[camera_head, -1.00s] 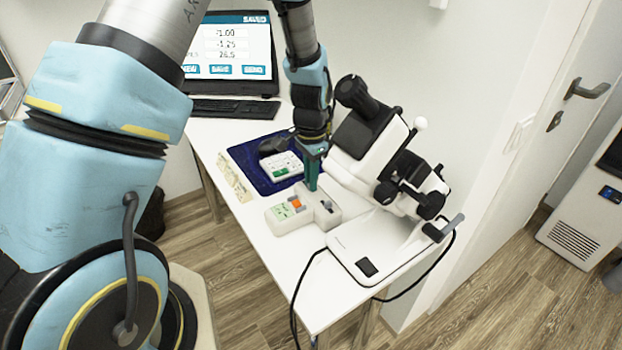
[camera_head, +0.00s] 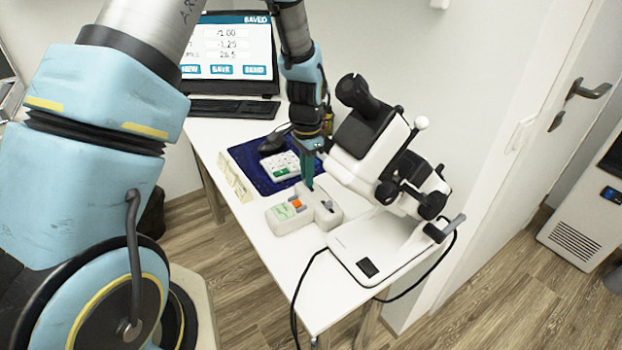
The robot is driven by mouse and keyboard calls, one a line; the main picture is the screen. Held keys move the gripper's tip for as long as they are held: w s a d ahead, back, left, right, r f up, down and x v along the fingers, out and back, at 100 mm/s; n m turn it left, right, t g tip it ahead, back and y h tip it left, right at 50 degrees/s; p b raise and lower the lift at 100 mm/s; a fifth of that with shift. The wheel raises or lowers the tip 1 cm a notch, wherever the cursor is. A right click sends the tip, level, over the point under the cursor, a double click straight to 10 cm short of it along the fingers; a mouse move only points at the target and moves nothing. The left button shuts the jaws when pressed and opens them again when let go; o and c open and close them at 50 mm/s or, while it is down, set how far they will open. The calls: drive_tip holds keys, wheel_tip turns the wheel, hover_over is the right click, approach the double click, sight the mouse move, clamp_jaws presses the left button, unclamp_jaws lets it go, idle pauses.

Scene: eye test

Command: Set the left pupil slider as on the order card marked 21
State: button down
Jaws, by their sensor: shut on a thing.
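The pupil meter (camera_head: 292,221) is a pale grey device on the white table, with a green display (camera_head: 284,211) and an orange button (camera_head: 296,204). A small dark slider knob (camera_head: 327,205) shows on its right part. My gripper (camera_head: 309,186) points down at the far edge of the meter, left of that knob. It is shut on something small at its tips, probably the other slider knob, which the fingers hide. Cream cards (camera_head: 236,180) lie at the table's left edge; their writing is too small to read.
A white lens-measuring instrument (camera_head: 375,245) stands close to the right of my gripper. A blue mat (camera_head: 250,157) with a white calculator (camera_head: 281,166) lies behind and left. A keyboard (camera_head: 234,108) and screen (camera_head: 228,45) stand at the back.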

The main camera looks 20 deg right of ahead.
drive_tip(key=c, duration=0.9)
unclamp_jaws()
wheel_tip(320, 180, up, 11)
drive_tip(key=shift+f+b, duration=0.1)
drive_tip(key=shift+b, duration=0.95)
drive_tip(key=s+a+n, duration=0.1)
drive_tip(key=a+n, duration=0.4)
drive_tip(key=a, duration=0.5)
drive_tip(key=s+a+r+n+t, duration=0.1)
drive_tip(key=a+n, duration=0.4)
drive_tip(key=a, duration=0.5)
drive_tip(key=s+a+r+n, duration=0.1)
drive_tip(key=s+a+n, duration=0.2)
drive_tip(key=a, duration=0.7)
drive_tip(key=shift+s+a+r+n+t, duration=0.1)
drive_tip(key=shift+n+t, duration=0.05)
drive_tip(key=shift+n, duration=0.4)
drive_tip(key=shift+s+a+n+t, duration=0.1)
drive_tip(key=shift+n+t, duration=0.05)
drive_tip(key=shift+n, duration=0.4)
